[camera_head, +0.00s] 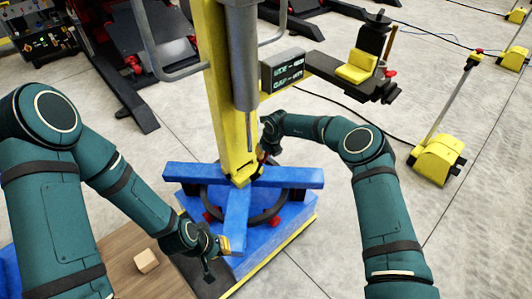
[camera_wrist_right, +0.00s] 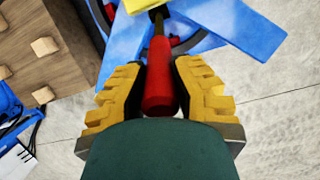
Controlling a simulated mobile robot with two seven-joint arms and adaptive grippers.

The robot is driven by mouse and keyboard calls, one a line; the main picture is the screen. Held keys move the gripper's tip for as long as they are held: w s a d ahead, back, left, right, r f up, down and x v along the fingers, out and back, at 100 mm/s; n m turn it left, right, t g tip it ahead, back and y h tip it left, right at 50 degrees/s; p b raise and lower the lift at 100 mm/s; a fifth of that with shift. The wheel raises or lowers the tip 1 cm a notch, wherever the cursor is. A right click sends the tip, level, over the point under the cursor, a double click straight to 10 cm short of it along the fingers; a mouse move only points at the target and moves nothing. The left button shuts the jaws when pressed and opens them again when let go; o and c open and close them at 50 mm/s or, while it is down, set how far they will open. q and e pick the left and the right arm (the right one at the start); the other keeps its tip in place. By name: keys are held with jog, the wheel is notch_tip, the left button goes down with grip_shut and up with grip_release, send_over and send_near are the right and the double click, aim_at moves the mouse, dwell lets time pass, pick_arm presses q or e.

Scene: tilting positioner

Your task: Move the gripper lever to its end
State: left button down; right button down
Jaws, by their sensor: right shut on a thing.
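The lever with a red grip (camera_wrist_right: 160,82) stands between the yellow-padded fingers of my right gripper (camera_wrist_right: 160,98), which is shut on it. Its dark rod runs on toward the blue frame. In the head view my right gripper (camera_head: 264,152) is beside the foot of the yellow column, and the lever is mostly hidden there. My left gripper (camera_head: 217,257) is by the near end of the blue cross-shaped base (camera_head: 238,218). Its fingers look spread and nothing shows between them.
The yellow column (camera_head: 222,90) with a grey cylinder (camera_head: 245,60) rises from the base. A small display box (camera_head: 283,68) is fixed to it. A wooden top with a small block (camera_head: 146,261) is at lower left. A yellow stand (camera_head: 437,160) is on the right; open floor lies around it.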

jog(key=shift+f, duration=0.1)
jog(key=c, duration=0.7)
grip_release()
jog(key=v, duration=1.2)
